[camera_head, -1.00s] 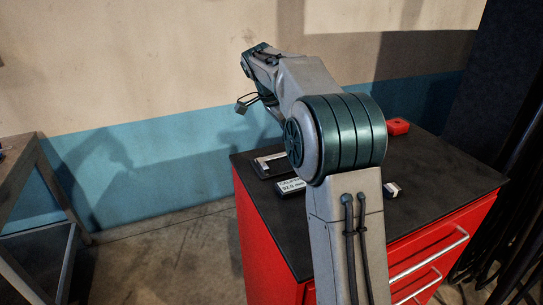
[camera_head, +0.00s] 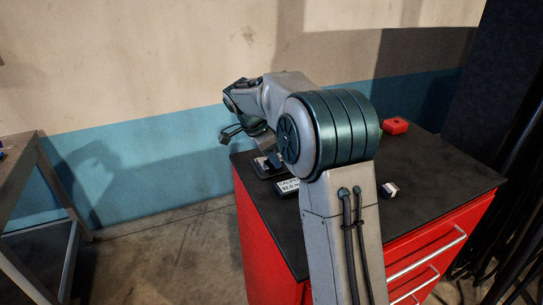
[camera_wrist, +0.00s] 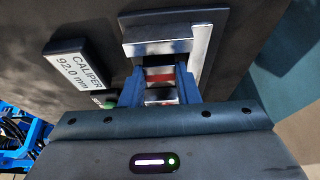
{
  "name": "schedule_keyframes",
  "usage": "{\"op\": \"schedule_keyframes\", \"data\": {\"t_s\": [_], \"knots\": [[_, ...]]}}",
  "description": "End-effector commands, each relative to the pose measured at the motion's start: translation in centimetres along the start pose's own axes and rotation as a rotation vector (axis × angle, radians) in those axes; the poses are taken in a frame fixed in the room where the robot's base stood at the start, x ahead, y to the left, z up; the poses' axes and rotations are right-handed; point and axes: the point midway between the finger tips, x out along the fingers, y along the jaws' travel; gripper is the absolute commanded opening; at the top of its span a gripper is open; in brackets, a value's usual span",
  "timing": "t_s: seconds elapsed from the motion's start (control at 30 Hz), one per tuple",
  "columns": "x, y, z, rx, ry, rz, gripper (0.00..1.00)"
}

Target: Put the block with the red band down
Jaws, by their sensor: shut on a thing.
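My gripper (camera_wrist: 158,82) is shut on a silver block with a red band (camera_wrist: 158,72), held between its two blue fingers in the wrist view. The block overlaps the lower edge of a shiny metal L-shaped caliper (camera_wrist: 160,30). I cannot tell whether the block touches the caliper or the surface under it. A display reading "CALIPER 92.0 mm" (camera_wrist: 77,72) lies to the left. In the head view the gripper is low over the far left of the cabinet top, mostly hidden by my arm, and the block cannot be made out.
The red cabinet's dark top (camera_head: 440,178) carries the display (camera_head: 287,187), a red block-like object (camera_head: 395,126) at the back and a small pale block with a dark side (camera_head: 389,190) right of my arm. The right part of the top is mostly clear. A grey table (camera_head: 45,190) stands at left.

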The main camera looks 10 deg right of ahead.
Motion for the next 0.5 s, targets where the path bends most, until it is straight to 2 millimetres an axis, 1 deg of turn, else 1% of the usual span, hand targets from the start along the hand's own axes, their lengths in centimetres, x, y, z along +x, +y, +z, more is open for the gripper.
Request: {"op": "schedule_keyframes", "data": {"t_s": [0.07,0.1,0.13,0.17,0.5], "knots": [[0.36,-0.01,0.15,0.000,0.001,-0.001,0.00],[0.21,0.00,0.08,0.000,0.000,0.000,0.40],[0.20,0.00,0.07,0.000,0.000,0.000,0.48],[0.21,0.00,0.07,0.000,0.000,0.000,0.50],[0.22,0.01,0.04,0.000,0.000,0.001,0.50]]}}
